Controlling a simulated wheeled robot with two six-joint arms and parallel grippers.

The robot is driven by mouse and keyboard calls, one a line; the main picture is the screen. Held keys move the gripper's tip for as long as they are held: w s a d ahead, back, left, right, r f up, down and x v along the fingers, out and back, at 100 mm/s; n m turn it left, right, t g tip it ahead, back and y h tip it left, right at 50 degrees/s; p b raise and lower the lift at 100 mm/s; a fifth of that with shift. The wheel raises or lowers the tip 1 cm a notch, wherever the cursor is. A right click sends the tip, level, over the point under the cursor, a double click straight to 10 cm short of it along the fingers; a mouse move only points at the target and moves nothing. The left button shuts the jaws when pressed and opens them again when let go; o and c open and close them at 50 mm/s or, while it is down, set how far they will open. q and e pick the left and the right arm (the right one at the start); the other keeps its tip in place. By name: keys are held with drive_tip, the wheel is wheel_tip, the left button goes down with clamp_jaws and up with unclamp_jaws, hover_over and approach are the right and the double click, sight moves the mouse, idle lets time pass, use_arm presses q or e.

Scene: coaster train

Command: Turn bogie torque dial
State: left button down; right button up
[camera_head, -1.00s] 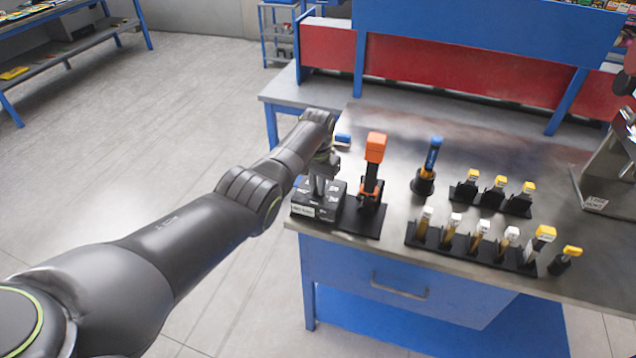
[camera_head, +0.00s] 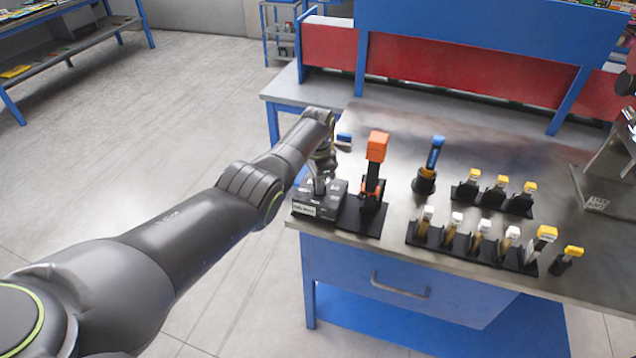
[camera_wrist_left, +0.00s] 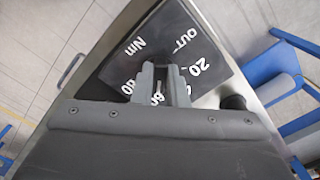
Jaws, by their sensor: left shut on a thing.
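The torque dial box (camera_head: 309,208) is a dark block with white markings at the left front corner of the metal workbench. In the left wrist view its dark face (camera_wrist_left: 192,33) shows "OUT", "Nm", "20" and other white numbers. My left gripper (camera_head: 320,188) points down onto the top of the box. In the left wrist view its grey fingers (camera_wrist_left: 162,78) are closed around the dial's knob, which is mostly hidden between them. My right gripper is not in view.
An orange-headed tool (camera_head: 377,148) stands just right of the dial box on the black base. A blue-handled tool (camera_head: 435,153) stands farther right. Several yellow- and white-topped tools stand in black racks (camera_head: 470,247). Bare metal bench lies behind.

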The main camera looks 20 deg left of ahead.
use_arm(q)
drive_tip(key=shift+w+r, duration=0.1)
drive_tip(key=shift+r, duration=0.05)
idle(0.3)
drive_tip(key=c, duration=1.4)
unclamp_jaws()
drive_tip(key=shift+c, duration=0.2)
drive_tip(key=shift+r, duration=0.5)
wheel_tip(320, 180, up, 16)
drive_tip(key=b, duration=0.2)
drive_tip(key=shift+r, duration=0.15)
